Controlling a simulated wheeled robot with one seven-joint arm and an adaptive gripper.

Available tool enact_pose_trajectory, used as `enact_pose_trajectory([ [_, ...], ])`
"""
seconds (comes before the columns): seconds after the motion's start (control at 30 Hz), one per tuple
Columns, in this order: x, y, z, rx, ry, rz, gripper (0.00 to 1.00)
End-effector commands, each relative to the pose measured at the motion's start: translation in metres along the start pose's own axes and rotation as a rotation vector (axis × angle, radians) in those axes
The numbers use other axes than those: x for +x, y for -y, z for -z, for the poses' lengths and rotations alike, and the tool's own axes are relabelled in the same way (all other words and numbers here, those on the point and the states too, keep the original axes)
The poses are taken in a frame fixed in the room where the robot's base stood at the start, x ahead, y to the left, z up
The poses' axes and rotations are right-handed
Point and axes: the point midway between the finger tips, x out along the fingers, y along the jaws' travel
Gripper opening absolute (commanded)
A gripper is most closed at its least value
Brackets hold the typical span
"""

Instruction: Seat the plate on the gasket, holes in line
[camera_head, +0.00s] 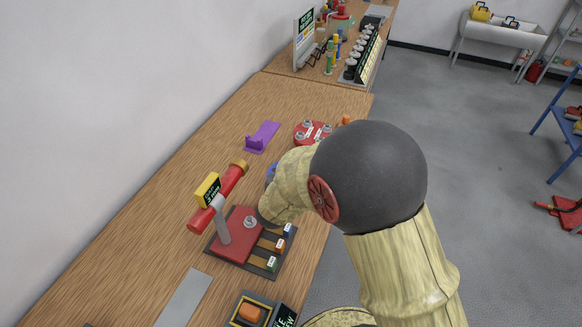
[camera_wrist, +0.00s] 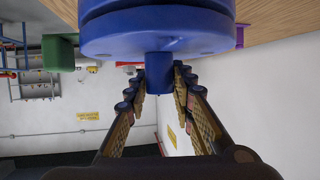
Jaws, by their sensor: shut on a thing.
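A blue round plate (camera_wrist: 158,30) with a short stem below it fills the top middle of the wrist view. My gripper (camera_wrist: 159,75) has its fingers on either side of the stem and is shut on it. In the head view only a sliver of blue (camera_head: 271,170) shows beside my arm, which hides my gripper. A red round flange (camera_head: 313,131) with several bolt-like parts stands on the bench beyond my arm. I cannot make out the gasket or whether the plate's holes line up with anything.
A purple bracket (camera_head: 262,136) lies left of the flange. Nearer stands a dark board with a red panel (camera_head: 235,235), a red cylinder (camera_head: 219,196) and a yellow tag. An orange button box (camera_head: 250,313) is at the front. A rack with bottles (camera_head: 362,55) stands far back.

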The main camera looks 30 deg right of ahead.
Motion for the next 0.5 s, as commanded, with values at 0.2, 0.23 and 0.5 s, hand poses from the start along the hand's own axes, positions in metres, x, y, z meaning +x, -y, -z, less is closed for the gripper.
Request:
enact_pose_trajectory([
  [0.2,0.0006,0.0009,0.0023,0.003,-0.007,0.001,0.3],
  [0.23,0.0006,0.0008,0.0019,0.002,-0.006,0.001,0.32],
  [0.5,0.0006,0.0003,-0.0001,0.001,-0.002,0.0,0.46],
])
